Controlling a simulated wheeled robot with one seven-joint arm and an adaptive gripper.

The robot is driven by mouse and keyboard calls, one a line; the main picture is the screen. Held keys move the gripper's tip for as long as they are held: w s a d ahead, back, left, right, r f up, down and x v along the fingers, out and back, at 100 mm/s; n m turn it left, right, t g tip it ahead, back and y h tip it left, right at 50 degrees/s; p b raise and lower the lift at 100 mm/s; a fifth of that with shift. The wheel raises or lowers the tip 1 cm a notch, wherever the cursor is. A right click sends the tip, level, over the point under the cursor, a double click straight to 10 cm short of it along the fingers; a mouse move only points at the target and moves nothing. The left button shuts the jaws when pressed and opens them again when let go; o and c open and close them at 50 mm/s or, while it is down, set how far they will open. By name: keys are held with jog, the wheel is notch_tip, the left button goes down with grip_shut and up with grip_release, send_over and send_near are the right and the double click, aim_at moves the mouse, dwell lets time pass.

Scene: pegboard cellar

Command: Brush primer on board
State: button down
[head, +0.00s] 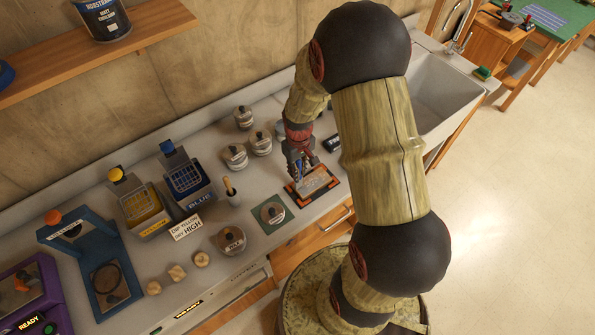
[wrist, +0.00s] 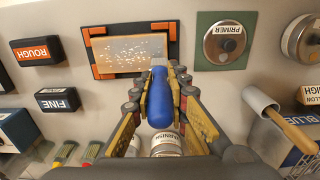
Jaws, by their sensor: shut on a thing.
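The board (head: 316,184) lies on the counter in a dark holder with orange corners. In the wrist view the board (wrist: 130,50) is brown with light specks scattered over it. My gripper (head: 300,165) is shut on a blue-handled tool (wrist: 158,100), likely a brush. Its narrow grey end points at the board's lower right edge; its bristles are not clear, and I cannot tell whether it touches. The primer can (wrist: 226,42), labelled PRIMER, sits lidded on a green mat right of the board; it also shows in the head view (head: 272,212).
Black blocks marked ROUGH (wrist: 36,51) and FINE (wrist: 57,99) lie left of the board. A varnish can (wrist: 165,143) shows below the tool. A cup with a wooden handle (head: 233,196), a card (head: 186,227), yellow (head: 145,208) and blue (head: 188,183) dip tanks stand along the counter.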

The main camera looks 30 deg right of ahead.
jog(key=shift+d, duration=6)
jog(key=a, duration=0.6)
jog(key=shift+a, duration=0.4)
jog(key=shift+a, duration=3.05)
jog(key=shift+d+f, duration=0.1)
jog(key=shift+d, duration=0.75)
jog(key=d, duration=0.7)
